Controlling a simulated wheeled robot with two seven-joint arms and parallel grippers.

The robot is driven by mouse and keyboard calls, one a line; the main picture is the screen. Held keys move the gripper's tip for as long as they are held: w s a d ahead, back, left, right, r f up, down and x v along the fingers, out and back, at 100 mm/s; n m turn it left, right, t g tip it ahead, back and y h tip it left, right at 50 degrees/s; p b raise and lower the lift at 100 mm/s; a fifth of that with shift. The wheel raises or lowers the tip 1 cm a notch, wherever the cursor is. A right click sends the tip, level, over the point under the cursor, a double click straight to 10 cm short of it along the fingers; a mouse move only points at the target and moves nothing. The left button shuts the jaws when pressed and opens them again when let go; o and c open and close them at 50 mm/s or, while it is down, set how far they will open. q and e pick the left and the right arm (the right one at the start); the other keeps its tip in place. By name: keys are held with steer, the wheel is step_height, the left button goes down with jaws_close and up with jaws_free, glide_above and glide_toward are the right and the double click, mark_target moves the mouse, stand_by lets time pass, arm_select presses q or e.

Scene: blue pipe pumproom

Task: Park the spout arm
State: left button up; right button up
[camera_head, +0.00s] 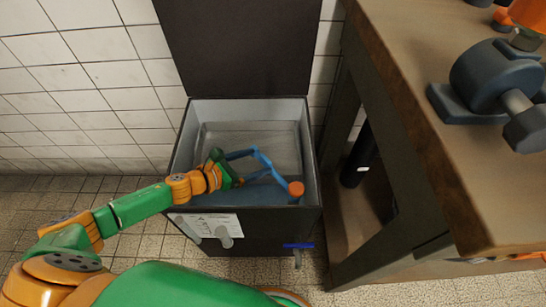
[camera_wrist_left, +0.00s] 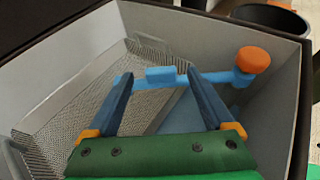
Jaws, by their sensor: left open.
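The spout arm looks like a light blue bar (camera_head: 281,175) ending in an orange knob (camera_head: 296,188). It lies inside an open grey-lined box, toward its right side. In the left wrist view the bar (camera_wrist_left: 160,76) runs across just by the fingertips, and the orange knob (camera_wrist_left: 253,60) is to the right of the fingers. My left gripper (camera_head: 264,161) reaches into the box from the left. Its dark blue fingers (camera_wrist_left: 158,73) are spread apart, one on each side of the bar's raised middle part. I cannot tell whether they touch it. My right gripper is out of view.
The box (camera_head: 311,150) has a dark lid (camera_head: 240,45) standing open against the tiled wall. A mesh basket (camera_wrist_left: 75,110) lies inside it. A wooden workbench (camera_head: 400,60) with a dark grey valve-like part (camera_head: 495,75) stands at right. The tiled floor in front is clear.

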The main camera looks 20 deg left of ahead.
mark_target(265, 159)
arm_select(q)
steer(key=x, duration=0.4)
steer(key=shift+w+d+f+b, duration=0.1)
steer(key=shift+f+b, duration=0.05)
steer(key=shift+b, duration=0.25)
jaws_close()
